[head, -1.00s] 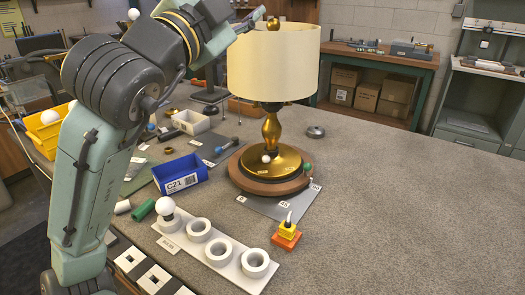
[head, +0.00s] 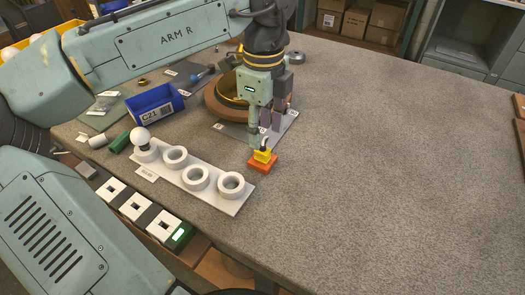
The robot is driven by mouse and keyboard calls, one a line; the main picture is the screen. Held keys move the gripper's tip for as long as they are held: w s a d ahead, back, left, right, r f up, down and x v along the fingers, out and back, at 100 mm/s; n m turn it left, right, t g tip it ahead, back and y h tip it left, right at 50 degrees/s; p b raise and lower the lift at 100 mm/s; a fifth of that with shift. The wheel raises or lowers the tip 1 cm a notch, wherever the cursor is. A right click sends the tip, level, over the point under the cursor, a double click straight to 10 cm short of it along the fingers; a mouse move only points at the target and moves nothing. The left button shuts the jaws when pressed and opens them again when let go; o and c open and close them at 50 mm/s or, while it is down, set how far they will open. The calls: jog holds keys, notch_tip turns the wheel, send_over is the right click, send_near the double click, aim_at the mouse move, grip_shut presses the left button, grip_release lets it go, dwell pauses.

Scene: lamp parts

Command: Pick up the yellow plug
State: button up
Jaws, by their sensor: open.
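The yellow plug (head: 262,156) sits on an orange block (head: 260,167) on the table, right of the white ring holder. A dark, curved cord stub rises from its top. My gripper (head: 265,137) points down just above and behind the plug, with its fingers open. One finger hangs close to the plug's upper left side. I cannot tell whether it touches the plug. Nothing shows held between the fingers.
A white holder (head: 208,189) with several rings and a bulb (head: 140,136) lies left of the plug. The lamp's round wooden base (head: 213,103) is behind, partly hidden by my arm. A blue bin (head: 153,107) stands further left. The table's right side is clear.

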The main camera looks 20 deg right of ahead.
aim_at(263, 146)
jog(key=shift+w+f+p, duration=0.15)
jog(key=shift+f+p, duration=0.1)
jog(key=shift+f, duration=1.15)
jog(key=shift+w+f+p, duration=0.1)
jog(key=shift+f+p, duration=0.15)
jog(key=shift+f, duration=1.1)
jog(key=shift+c, duration=0.4)
grip_shut()
